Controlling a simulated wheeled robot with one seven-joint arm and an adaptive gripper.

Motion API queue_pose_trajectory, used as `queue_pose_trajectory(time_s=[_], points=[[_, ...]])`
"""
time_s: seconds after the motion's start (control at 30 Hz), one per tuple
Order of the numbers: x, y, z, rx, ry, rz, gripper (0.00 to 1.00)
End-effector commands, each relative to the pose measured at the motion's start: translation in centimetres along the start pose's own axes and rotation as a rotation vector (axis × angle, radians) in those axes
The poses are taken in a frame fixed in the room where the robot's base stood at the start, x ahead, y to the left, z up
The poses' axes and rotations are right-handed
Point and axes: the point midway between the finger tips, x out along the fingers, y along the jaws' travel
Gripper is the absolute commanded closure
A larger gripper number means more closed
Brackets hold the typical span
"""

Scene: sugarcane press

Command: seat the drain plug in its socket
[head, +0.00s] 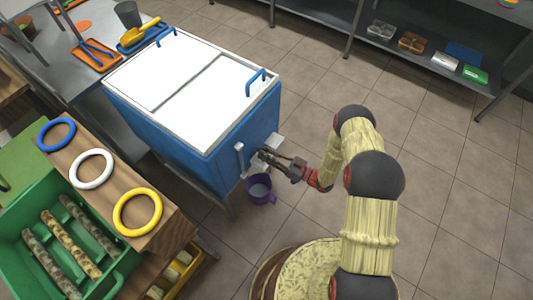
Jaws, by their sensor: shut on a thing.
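My gripper (265,156) reaches from the right to the lower front side of the blue chest (200,150) with the white lid. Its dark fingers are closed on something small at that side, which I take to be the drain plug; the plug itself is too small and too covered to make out. The socket is not clearly visible either, so I cannot tell how plug and socket stand to each other. A white upright lever (239,158) and a small pale ledge (274,143) are close to the fingers.
A purple mug (260,190) stands just below my gripper. At left are a green crate (20,235) with cane pieces and a wooden block with blue, white and yellow rings (138,212). A metal shelf (420,55) stands at back right. The tiled floor at right is free.

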Motion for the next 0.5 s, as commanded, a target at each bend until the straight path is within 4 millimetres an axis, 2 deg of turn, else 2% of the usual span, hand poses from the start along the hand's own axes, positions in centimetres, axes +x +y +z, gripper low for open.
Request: queue_pose_trajectory(time_s=[0.5], points=[[-0.15, 0.20, 0.92, 0.000, 0.000, 0.000, 1.00]])
